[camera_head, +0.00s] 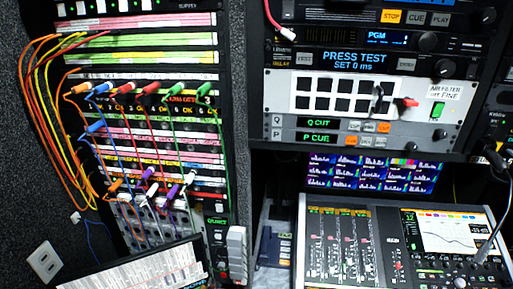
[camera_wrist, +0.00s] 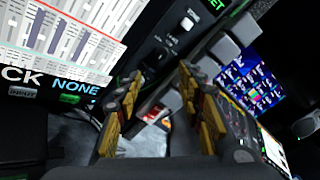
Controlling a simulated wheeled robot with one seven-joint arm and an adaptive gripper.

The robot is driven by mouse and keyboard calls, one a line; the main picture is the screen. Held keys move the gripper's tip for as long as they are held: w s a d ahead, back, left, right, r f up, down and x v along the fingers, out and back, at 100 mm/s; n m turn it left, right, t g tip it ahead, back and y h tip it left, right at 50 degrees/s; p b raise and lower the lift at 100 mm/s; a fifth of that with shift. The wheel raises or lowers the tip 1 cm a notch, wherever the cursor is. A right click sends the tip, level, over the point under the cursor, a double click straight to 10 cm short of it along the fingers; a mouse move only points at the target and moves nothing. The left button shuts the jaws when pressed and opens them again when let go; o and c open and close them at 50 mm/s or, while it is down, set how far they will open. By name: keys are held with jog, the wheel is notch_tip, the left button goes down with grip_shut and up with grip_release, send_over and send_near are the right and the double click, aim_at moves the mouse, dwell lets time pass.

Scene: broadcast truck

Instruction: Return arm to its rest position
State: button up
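My gripper (camera_wrist: 161,88) shows in the wrist view with its two yellow-and-dark fingers apart. It is open, and nothing is held between the fingertips. Behind the gap I see a dark panel edge and, lower, a pale surface with small coloured items. My gripper and arm do not show in the head view.
A patch bay (camera_head: 150,120) with coloured cables hanging in front stands at the left. A mixing console (camera_head: 345,245) is at the lower right, below equipment racks (camera_head: 360,105). Pale grey blocks (camera_head: 237,252) jut out beside the patch bay. A tilted chart screen (camera_wrist: 62,42) is close at the wrist view's upper left.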

jog(key=s+d+f+m+g+h, duration=0.35)
jog(key=d+m+h, duration=0.2)
jog(key=d, duration=0.35)
jog(key=s+d+r+m+g+h, duration=0.1)
jog(key=s+d+r+m+g, duration=0.1)
jog(key=s+d+m+g, duration=0.4)
jog(key=s+d+r+m+g+h, duration=0.2)
jog(key=d+r+m+g, duration=0.15)
jog(key=d+m, duration=0.65)
jog(key=s+d+r+m+y+b, duration=0.2)
jog(key=d+r+m+y, duration=0.3)
jog(key=r+m, duration=0.5)
jog(key=s+d+r+m+y+b, duration=0.2)
jog(key=s+d+r+m+y, duration=0.2)
jog(key=d+r+m, duration=0.4)
notch_tip(320, 180, up, 2)
jog(key=m, duration=0.4)
jog(key=shift+r+t+y, duration=0.2)
jog(key=shift+t+y, duration=0.15)
jog(key=shift+t, duration=0.05)
